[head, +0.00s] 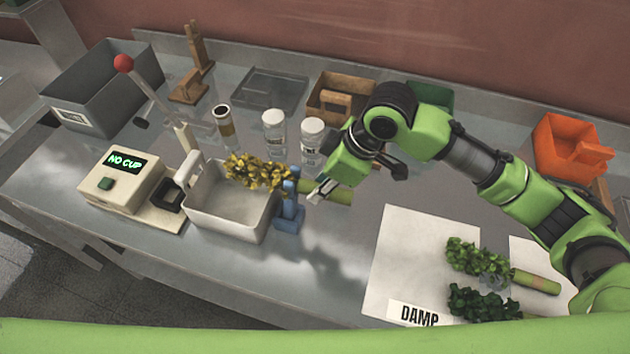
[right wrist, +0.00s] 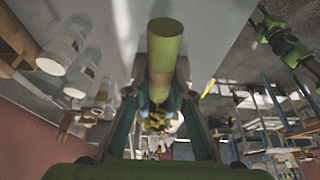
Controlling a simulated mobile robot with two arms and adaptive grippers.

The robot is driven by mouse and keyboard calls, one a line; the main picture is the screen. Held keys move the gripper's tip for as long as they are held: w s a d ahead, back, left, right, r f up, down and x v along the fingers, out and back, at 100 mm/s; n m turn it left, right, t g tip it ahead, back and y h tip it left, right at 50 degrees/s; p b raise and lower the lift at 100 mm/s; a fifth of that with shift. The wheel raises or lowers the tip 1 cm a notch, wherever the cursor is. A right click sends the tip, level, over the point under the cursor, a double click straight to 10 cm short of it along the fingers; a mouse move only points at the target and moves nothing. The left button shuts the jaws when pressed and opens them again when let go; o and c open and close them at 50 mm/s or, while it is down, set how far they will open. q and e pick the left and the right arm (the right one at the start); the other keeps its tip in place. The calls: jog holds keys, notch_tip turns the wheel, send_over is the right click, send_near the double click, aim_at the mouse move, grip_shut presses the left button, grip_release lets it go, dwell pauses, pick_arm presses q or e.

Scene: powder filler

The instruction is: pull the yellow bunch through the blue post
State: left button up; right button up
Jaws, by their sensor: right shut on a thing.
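The yellow bunch (head: 258,173) has yellow leaves and a green stem (head: 328,193). Its leaves hang over the white-grey bin, left of the blue post (head: 289,208). The stem lies to the right of the post, so the bunch spans it. My right gripper (head: 318,194) is shut on the stem, just right of the post. In the right wrist view the stem (right wrist: 165,50) stands between the fingers, with the yellow leaves (right wrist: 157,122) beyond. The exact fit of the bunch in the post is hidden. My left gripper is not in view.
The bin (head: 235,215) stands against the post. A machine reading "NO CUP" (head: 125,175) is to its left. Two white-lidded jars (head: 312,138) stand behind. Green bunches (head: 480,258) lie on the white "DAMP" sheet (head: 400,260) at right. The table in front is clear.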

aim_at(344, 192)
jog(key=shift+s+d, duration=0.2)
jog(key=shift+d, duration=0.4)
jog(key=shift+d, duration=0.1)
jog(key=shift+s+d+p, duration=0.2)
jog(key=shift+d+p, duration=0.15)
jog(key=shift+d, duration=0.3)
jog(key=shift+s+d+p, duration=0.2)
jog(key=shift+d+p, duration=0.1)
jog(key=shift+d, duration=0.3)
jog(key=shift+d, duration=0.1)
jog(key=shift+s+d+f, duration=0.1)
jog(key=shift+d, duration=0.1)
jog(key=shift+s+d, duration=0.2)
jog(key=shift+d, duration=0.35)
jog(key=shift+s+d, duration=0.15)
jog(key=shift+d, duration=0.35)
jog(key=shift+d, duration=0.1)
jog(key=shift+s+d, duration=0.3)
jog(key=shift+d, duration=0.55)
jog(key=shift+s+d, duration=0.3)
jog(key=shift+d, duration=0.5)
jog(key=shift+s+d, duration=0.3)
jog(key=shift+d, duration=0.55)
jog(key=shift+d, duration=0.1)
